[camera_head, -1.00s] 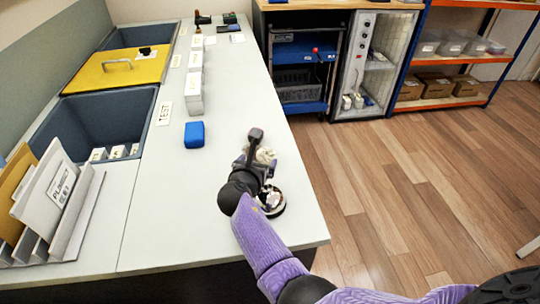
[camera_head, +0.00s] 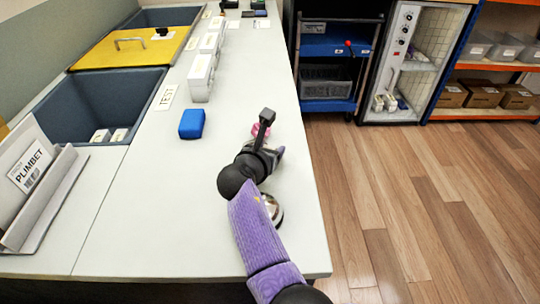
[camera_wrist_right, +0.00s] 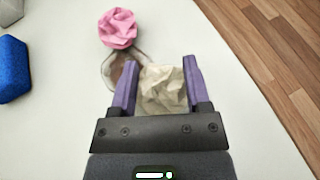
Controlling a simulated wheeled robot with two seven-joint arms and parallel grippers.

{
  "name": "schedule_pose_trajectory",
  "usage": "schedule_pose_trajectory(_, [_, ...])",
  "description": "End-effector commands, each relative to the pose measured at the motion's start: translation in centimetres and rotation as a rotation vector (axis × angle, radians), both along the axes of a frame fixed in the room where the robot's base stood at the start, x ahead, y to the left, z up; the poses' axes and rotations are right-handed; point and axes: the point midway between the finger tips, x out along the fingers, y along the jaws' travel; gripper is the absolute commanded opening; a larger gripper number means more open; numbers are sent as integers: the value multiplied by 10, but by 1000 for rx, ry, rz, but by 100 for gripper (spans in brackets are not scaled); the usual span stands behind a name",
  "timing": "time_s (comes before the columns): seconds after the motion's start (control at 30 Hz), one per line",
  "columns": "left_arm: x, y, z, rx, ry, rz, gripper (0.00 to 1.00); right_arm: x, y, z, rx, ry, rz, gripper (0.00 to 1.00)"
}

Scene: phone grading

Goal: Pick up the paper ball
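A crumpled cream-white paper ball (camera_wrist_right: 163,90) lies between the two purple fingers of my right gripper (camera_wrist_right: 160,62) in the right wrist view. The ball nearly fills the gap; the fingers are spread wide, and no firm squeeze shows. A pink crumpled paper ball (camera_wrist_right: 118,28) lies just beyond the left fingertip. In the head view my right gripper (camera_head: 272,150) is low over the table's right side. Its wrist mostly hides the white ball, and the pink ball (camera_head: 260,129) shows just past it. My left gripper is not in view.
A blue block (camera_head: 191,124) lies left of my right gripper. A clear, curved object (camera_wrist_right: 117,70) lies between the balls and the left finger. A round silver object (camera_head: 272,208) sits beside my right forearm. The table's right edge (camera_head: 318,215) is close.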

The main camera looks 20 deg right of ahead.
Motion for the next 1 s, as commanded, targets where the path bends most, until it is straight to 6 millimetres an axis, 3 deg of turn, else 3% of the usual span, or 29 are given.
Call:
schedule_pose_trajectory(0.03, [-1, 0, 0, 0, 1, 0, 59, 0, 0, 0, 0, 0, 0, 44])
schedule_pose_trajectory(0.2, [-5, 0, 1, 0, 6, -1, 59, 0, 0, 0, 0, 0, 0, 8])
schedule_pose_trajectory(0.23, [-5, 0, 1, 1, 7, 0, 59, 0, 0, 0, 0, 0, 0, 4])
schedule_pose_trajectory(0.57, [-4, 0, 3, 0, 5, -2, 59, 0, 0, 2, 0, 0, 0, 3])
schedule_pose_trajectory(0.67, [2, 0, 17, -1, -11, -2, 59, 0, 0, 24, 0, -5, 0, 3])
schedule_pose_trajectory(0.8, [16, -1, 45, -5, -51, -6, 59, 0, 0, 68, -1, -8, 0, 3])
schedule_pose_trajectory(1.0, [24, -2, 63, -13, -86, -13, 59, 0, 0, 100, 0, -3, -1, 3])
